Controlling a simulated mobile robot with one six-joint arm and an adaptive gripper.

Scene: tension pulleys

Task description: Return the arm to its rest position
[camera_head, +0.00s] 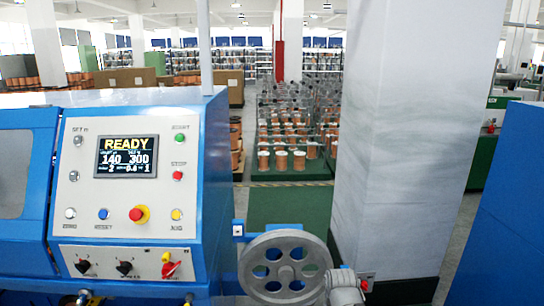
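My gripper is not in view, and no part of my arm can be made out for certain. A blue and white machine (215,150) fills the left side. Its control panel has a lit screen (126,157) reading READY, with 140 and 300 below. A large grey pulley wheel (286,273) with round holes stands at the bottom centre, beside the machine's right side. A small grey part (345,287) sits at the wheel's lower right; I cannot tell what it is.
A thick white pillar (410,130) stands right of the wheel. A blue panel (510,215) fills the lower right. Behind, copper-coloured spools (281,160) stand on a green platform (290,206). Cardboard boxes (125,77) and shelves are farther back. Some grey floor shows between.

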